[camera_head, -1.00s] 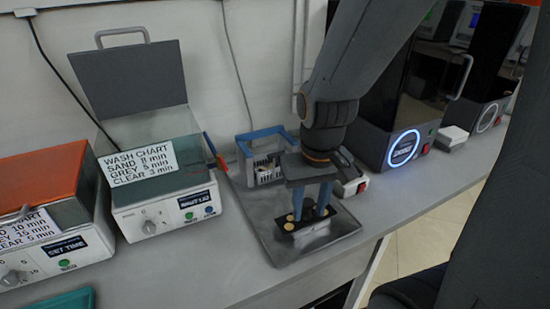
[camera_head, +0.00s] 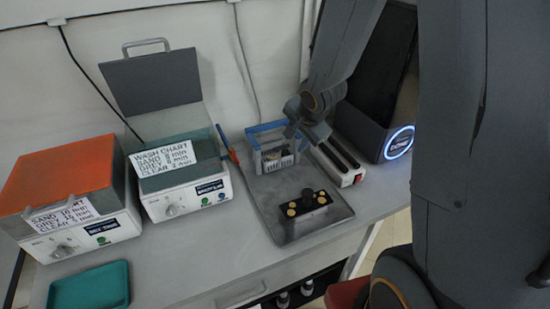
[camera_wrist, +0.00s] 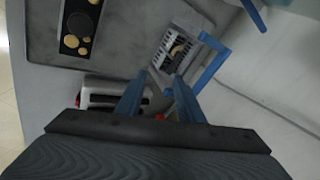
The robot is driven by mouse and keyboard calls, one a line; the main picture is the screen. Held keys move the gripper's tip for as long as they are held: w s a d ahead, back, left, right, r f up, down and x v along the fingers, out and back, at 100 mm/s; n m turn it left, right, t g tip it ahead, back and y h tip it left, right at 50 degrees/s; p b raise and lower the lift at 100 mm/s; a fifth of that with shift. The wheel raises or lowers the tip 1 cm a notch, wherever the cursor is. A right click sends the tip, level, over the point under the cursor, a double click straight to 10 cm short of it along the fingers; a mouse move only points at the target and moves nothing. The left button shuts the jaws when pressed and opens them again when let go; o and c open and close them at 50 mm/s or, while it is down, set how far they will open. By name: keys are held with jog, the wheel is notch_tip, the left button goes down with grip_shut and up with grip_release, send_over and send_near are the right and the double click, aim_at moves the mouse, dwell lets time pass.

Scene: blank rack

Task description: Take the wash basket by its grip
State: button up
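The wash basket (camera_head: 278,158) is a small pale slotted box with a blue frame and raised blue grip. It stands upright at the back of the grey tray (camera_head: 270,208). In the wrist view the basket (camera_wrist: 178,48) lies beyond my fingertips, with a blue bar of its frame on the right. My gripper (camera_wrist: 158,82) is open, with a clear gap between its blue fingers and nothing held. In the head view my gripper (camera_head: 291,124) is at the basket's upper right; whether it touches the grip I cannot tell.
A black block with gold discs (camera_head: 305,205) lies on the tray. A white box with a red switch (camera_head: 345,172) stands right of the basket. Left are an open-lidded washer (camera_head: 185,200), an orange-topped unit (camera_head: 62,180) and a teal tray (camera_head: 90,288).

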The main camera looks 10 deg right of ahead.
aim_at(282, 147)
jog(key=shift+w+a+f+m+t+y, duration=0.15)
jog(key=shift+w+a+f+m, duration=0.4)
jog(key=shift+w+f, duration=0.9)
jog(key=shift+w+a+f+m+t+y, duration=0.1)
jog(key=shift+w+a+f+m, duration=0.2)
jog(key=shift+w+f+m, duration=0.7)
jog(key=shift+w+a+f+m+t+y, duration=0.2)
jog(key=shift+w+a+f, duration=0.25)
jog(key=shift+w+f, duration=1.35)
jog(key=shift+s+f, duration=0.2)
jog(key=shift+s, duration=0.1)
jog(key=shift+c, duration=0.4)
